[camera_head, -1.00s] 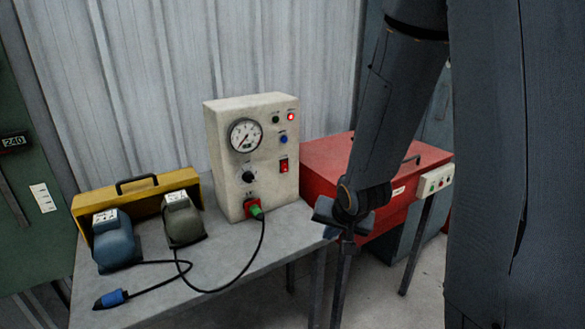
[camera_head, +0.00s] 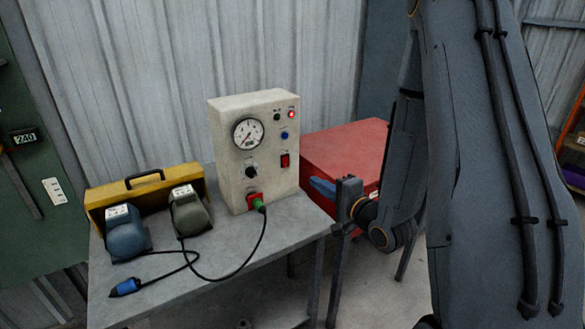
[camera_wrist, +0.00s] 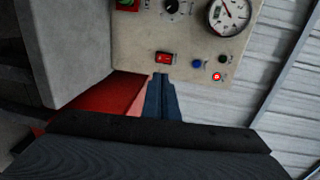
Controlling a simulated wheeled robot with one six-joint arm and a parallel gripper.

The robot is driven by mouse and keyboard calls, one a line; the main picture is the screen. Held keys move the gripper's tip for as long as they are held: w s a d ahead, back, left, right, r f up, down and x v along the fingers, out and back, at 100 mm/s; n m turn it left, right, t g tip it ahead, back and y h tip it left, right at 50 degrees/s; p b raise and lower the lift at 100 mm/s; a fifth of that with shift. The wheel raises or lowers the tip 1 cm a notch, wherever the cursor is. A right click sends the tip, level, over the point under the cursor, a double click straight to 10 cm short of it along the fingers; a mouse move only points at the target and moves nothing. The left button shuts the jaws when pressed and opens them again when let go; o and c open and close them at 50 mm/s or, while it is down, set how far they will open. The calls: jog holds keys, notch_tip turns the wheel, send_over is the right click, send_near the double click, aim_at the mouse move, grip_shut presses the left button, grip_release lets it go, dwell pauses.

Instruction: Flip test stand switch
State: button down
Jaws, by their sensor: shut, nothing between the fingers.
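The test stand (camera_head: 226,179) is a cream box with a dial gauge, a black knob and small buttons, standing upright on a grey table. Its red rocker switch (camera_head: 285,160) is on the right side of the front face, below a blue button. A red lamp at the top right is lit. My gripper (camera_head: 312,182) is shut and empty, to the right of the box and lower than the switch. In the wrist view the shut fingers (camera_wrist: 159,78) point at the panel just below the red switch (camera_wrist: 163,58); I cannot tell whether they touch.
Two motors and a yellow case stand at left. A red cabinet (camera_head: 345,150) is behind my arm.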

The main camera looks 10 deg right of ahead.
aim_at(287, 164)
jog(key=p+x, duration=0.4)
jog(key=x, duration=1)
